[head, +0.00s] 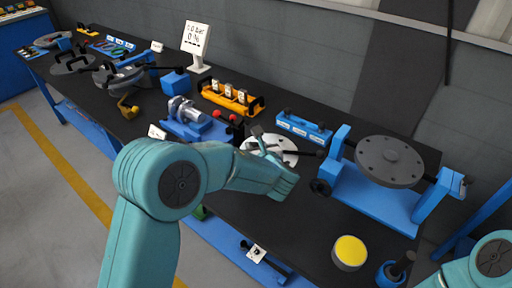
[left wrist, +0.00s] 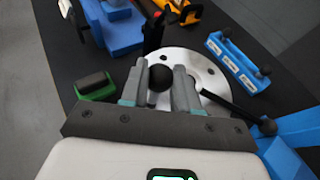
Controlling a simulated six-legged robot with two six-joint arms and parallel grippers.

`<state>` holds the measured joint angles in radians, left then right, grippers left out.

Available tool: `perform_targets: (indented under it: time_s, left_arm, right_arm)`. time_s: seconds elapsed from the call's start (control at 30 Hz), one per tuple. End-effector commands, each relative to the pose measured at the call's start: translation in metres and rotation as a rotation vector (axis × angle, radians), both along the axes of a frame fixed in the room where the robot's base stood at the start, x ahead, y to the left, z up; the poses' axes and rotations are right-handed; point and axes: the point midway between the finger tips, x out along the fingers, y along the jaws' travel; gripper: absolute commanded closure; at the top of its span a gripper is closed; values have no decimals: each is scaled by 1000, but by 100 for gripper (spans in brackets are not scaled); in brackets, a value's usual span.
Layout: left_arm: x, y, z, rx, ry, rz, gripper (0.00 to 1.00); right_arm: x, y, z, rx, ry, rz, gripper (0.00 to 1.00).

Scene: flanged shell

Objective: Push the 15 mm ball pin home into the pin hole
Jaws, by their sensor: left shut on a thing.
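A silver flanged disc (head: 286,142) lies on the dark bench; in the left wrist view (left wrist: 205,72) it fills the area behind the fingers. My left gripper (head: 264,144) is over it. In the left wrist view, its two grey fingers (left wrist: 160,88) are shut on the dark round head of the ball pin (left wrist: 160,76). The pin's shank is hidden below the head, so I cannot tell how deep it sits. Small dark holes show on the disc, but the hole under the pin is hidden. My right gripper is out of view; part of my right arm shows at lower right.
A blue stand (head: 372,192) with a grey round plate (head: 389,160) is to the right. A blue rack (head: 304,127) stands behind the disc, an orange rack (head: 231,97) farther left. A yellow-topped can (head: 349,253) is near the front edge. Bench between can and disc is clear.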

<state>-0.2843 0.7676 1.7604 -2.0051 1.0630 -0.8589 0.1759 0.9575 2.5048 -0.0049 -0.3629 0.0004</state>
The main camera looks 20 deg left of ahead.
Motion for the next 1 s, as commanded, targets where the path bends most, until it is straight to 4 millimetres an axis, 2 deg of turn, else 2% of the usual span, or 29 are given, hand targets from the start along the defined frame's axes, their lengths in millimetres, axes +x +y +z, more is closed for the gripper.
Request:
perform_targets:
  time_s: [1.0]
  left_arm:
    - [0,0,-2,-1,0,0,100]
  right_arm:
    - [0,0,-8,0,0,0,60]
